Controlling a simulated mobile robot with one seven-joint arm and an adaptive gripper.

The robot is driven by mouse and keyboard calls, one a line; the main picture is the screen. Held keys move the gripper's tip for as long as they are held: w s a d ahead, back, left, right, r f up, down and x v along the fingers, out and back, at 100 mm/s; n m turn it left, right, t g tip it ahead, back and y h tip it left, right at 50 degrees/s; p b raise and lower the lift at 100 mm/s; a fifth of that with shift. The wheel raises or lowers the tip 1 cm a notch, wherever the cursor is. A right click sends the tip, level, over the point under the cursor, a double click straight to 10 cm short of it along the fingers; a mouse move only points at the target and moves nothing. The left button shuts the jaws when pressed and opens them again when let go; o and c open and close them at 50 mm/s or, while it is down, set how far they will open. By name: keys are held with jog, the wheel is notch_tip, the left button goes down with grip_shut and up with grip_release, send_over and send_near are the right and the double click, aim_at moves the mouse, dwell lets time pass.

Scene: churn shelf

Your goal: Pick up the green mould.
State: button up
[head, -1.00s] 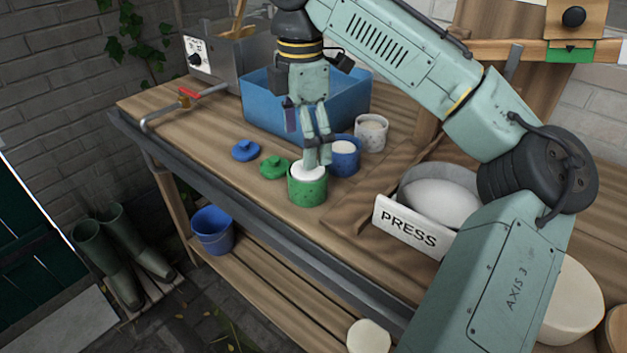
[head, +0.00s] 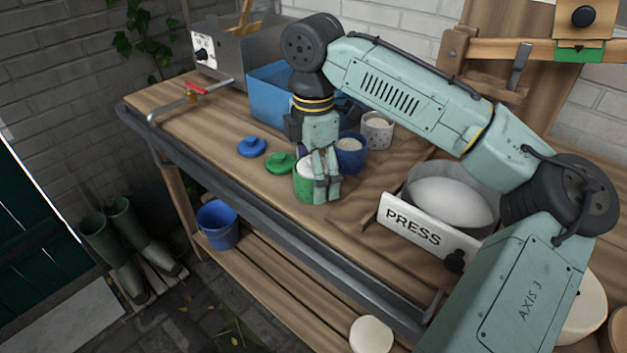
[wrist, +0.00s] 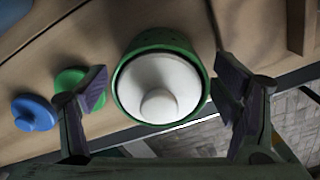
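The green mould (head: 304,187) stands upright on the wooden bench, a white knobbed piece (wrist: 158,86) inside its rim. My gripper (head: 326,190) is low at the mould, its fingers hiding the mould's right part in the head view. In the wrist view the green mould (wrist: 158,41) lies between the two spread fingers of my gripper (wrist: 165,87), with a visible gap on each side. The gripper is open and holds nothing.
A blue mould (head: 350,155) and a white mould (head: 377,132) stand behind. A green lid (head: 281,163) and a blue lid (head: 251,147) lie to the left. A blue tub (head: 268,95) is at the back, and the PRESS tray (head: 425,232) is to the right.

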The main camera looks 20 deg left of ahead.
jog(key=c, duration=1.1)
jog(key=shift+r, duration=0.15)
jog(key=shift+r+p, duration=4.15)
jog(key=shift+r, duration=9.75)
